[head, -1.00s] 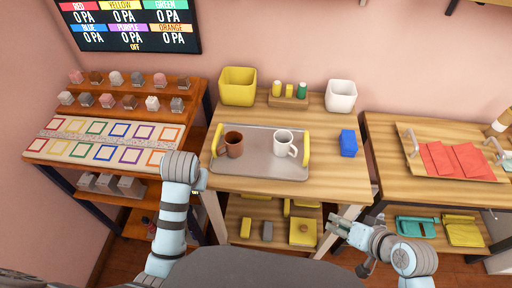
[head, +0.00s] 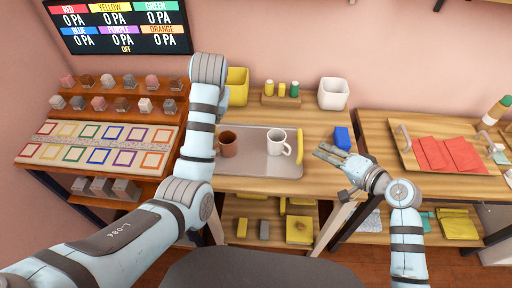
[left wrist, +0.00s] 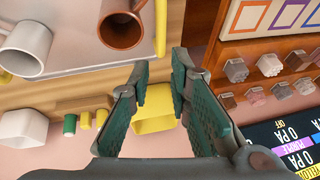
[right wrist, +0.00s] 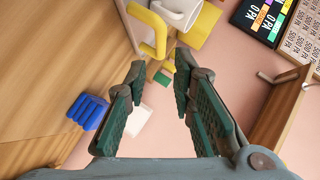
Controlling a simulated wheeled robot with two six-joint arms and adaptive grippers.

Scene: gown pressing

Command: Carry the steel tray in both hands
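The steel tray (head: 270,169) lies on the middle wooden table, with a brown mug (head: 228,144) and a white mug (head: 279,143) standing on it. Its right yellow handle (head: 299,147) shows in the head view; my left arm hides the left one there. The left wrist view shows a yellow handle (left wrist: 160,28) ahead of my left gripper (left wrist: 158,75), which is open and empty. My right gripper (head: 325,152) is open and empty, just right of the tray's right handle, which also shows in the right wrist view (right wrist: 153,32).
A blue object (head: 342,138) sits on the table close to my right gripper. A yellow bin (head: 237,86), small bottles and a white bin (head: 333,93) stand at the back. A right-hand table holds a wooden tray (head: 475,167) with red cloths.

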